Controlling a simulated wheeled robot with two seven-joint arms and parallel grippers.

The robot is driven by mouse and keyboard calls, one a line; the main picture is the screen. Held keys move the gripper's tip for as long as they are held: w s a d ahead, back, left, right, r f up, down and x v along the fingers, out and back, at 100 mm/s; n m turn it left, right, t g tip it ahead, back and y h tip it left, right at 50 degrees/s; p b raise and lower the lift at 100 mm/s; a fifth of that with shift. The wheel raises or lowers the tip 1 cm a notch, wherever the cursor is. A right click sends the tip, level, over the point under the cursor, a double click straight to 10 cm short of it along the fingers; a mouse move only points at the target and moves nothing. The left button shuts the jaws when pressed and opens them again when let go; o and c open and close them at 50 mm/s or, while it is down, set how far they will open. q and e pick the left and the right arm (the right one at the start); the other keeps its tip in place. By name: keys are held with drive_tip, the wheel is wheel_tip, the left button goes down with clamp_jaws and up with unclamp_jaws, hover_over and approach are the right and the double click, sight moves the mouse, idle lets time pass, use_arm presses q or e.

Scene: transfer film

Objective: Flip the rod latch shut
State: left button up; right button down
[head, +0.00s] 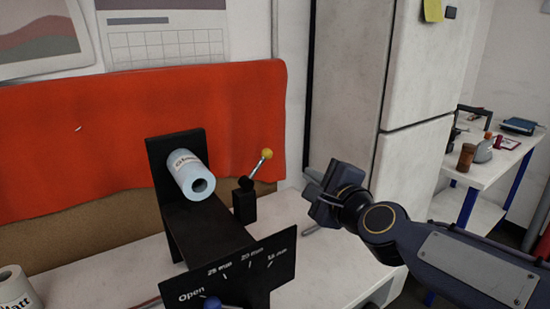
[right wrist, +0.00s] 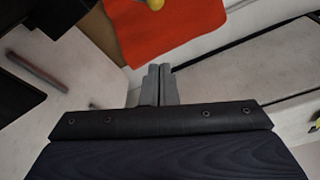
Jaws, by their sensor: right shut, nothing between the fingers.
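The rod latch is a short metal rod with a yellow ball end (head: 267,153), rising from a black block (head: 244,204). The rod leans up and to the right. The yellow ball also shows at the top edge of the right wrist view (right wrist: 155,4). My right gripper (head: 312,195) is to the right of the latch, apart from it. In the right wrist view its two grey fingers (right wrist: 159,72) are together with nothing between them. My left gripper is not in view.
Left of the latch stands a black stand (head: 205,222) with a pale blue roll (head: 186,178) and a front panel (head: 262,270) marked Open and with sizes. An orange board (head: 80,130) is behind. A white cabinet (head: 350,85) stands at the right. Another roll (head: 15,290) is at lower left.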

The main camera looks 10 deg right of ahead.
sight(258, 168)
drive_tip(key=shift+w, duration=0.1)
drive_tip(key=w+a+p, duration=0.3)
drive_tip(key=w+a, duration=0.1)
drive_tip(key=w, duration=0.4)
drive_tip(key=shift+a+r, duration=0.3)
drive_tip(key=shift+r, duration=0.05)
drive_tip(key=shift+w, duration=0.1)
